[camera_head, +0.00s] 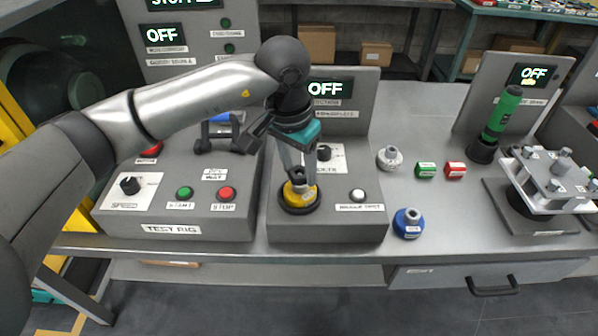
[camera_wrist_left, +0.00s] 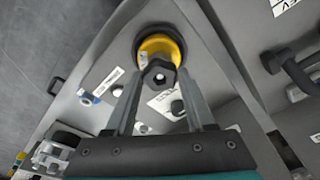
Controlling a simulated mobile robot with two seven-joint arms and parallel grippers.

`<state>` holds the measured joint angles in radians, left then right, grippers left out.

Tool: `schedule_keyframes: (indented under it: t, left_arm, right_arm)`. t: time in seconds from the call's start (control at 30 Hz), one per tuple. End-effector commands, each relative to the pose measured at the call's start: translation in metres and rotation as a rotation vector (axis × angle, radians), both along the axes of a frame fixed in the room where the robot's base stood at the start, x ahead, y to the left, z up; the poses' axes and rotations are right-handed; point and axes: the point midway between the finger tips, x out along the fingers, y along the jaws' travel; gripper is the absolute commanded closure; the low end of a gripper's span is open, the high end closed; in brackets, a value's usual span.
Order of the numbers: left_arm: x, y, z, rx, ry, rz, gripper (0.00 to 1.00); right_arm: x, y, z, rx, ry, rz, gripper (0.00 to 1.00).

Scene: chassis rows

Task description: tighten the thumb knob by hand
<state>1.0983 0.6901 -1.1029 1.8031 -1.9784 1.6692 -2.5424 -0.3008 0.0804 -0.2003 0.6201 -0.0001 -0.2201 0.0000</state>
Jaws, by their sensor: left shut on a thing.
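The thumb knob (camera_head: 297,174) is a small dark grey, lobed knob with a pale centre. It sits on a yellow round body (camera_head: 304,196) in a black ring on the sloped grey console in the middle. My left gripper (camera_head: 298,180) comes down from above and is shut on the knob, its fingers partly hiding it. In the left wrist view the knob (camera_wrist_left: 158,77) lies between the fingertips, in front of the yellow body (camera_wrist_left: 160,46). My right gripper is not in view.
The console (camera_head: 330,228) also has a white button (camera_head: 358,195) and a black selector. The test rig (camera_head: 170,228) stands to the left. Right are a blue knob (camera_head: 408,223), a grey knob (camera_head: 389,157), green and red blocks, a green tool (camera_head: 502,117) and a metal fixture (camera_head: 550,182).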

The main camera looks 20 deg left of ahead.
Motion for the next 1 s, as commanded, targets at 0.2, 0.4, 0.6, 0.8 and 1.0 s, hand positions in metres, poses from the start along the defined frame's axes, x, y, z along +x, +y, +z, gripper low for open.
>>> schedule_keyframes:
  t: [0.2,0.4,0.6,0.8,1.0]
  left_arm:
    - [0.0007,0.0004,0.0011,0.0,-0.003,-0.048,0.9]
    - [0.0007,0.0003,0.0015,0.0,-0.003,-0.047,0.4]
    - [0.0004,0.0002,0.0009,0.0,-0.002,-0.046,0.17]
    - [0.0002,0.0001,0.0005,0.0,-0.001,-0.046,0.11]
    - [0.0001,0.0001,0.0003,0.001,0.0,-0.046,0.11]
  right_arm:
    - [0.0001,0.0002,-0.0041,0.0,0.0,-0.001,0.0]
    - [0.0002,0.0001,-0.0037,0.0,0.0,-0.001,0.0]
    - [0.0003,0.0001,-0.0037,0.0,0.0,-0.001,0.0]
    - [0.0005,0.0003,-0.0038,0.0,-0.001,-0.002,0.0]
    - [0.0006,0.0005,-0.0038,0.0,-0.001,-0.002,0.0]
